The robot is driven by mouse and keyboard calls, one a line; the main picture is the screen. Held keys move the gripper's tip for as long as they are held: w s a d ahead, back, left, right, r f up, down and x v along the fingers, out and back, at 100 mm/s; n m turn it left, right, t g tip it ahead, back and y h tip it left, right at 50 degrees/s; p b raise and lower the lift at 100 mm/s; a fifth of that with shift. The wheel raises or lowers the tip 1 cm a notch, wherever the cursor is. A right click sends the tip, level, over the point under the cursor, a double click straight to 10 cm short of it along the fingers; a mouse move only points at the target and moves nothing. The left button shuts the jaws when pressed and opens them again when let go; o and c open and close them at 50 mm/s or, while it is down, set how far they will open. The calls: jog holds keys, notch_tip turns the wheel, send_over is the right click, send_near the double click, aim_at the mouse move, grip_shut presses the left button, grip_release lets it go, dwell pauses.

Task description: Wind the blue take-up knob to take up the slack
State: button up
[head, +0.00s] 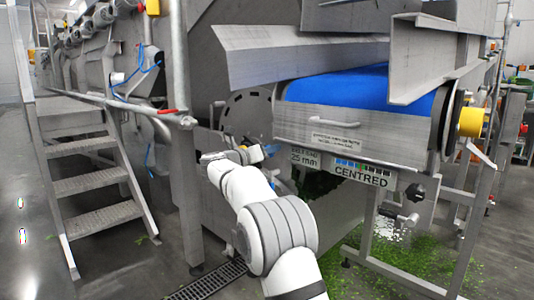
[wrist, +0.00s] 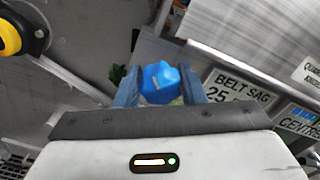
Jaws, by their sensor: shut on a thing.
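The blue take-up knob (wrist: 159,84) sits between the two fingers of my gripper (wrist: 166,92) in the wrist view. The fingers are shut on it, one on each side. In the head view, my gripper (head: 262,153) is at the left end of the conveyor, below its side panel, and only a little of the blue knob (head: 271,150) shows beside it. A sign (head: 305,157) next to it reads "BELT SAG 25 mm". A coloured scale (head: 362,173) to its right reads "CENTRED". The blue belt (head: 340,86) runs above.
A black knob (head: 415,192) hangs under the conveyor's right side. Metal steps (head: 92,187) stand at the left. A floor drain (head: 210,284) and scattered greens (head: 390,262) lie below. A yellow-and-black part (wrist: 10,38) shows at the wrist view's upper left.

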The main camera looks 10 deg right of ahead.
jog(key=shift+d+f, duration=0.15)
jog(key=o, duration=1)
jog(key=shift+s+a+r, duration=0.15)
jog(key=shift+a+r, duration=0.05)
jog(key=shift+a, duration=0.05)
jog(key=shift+p+v, duration=1.1)
jog(key=shift+v, duration=2.6)
jog(key=shift+f, duration=0.1)
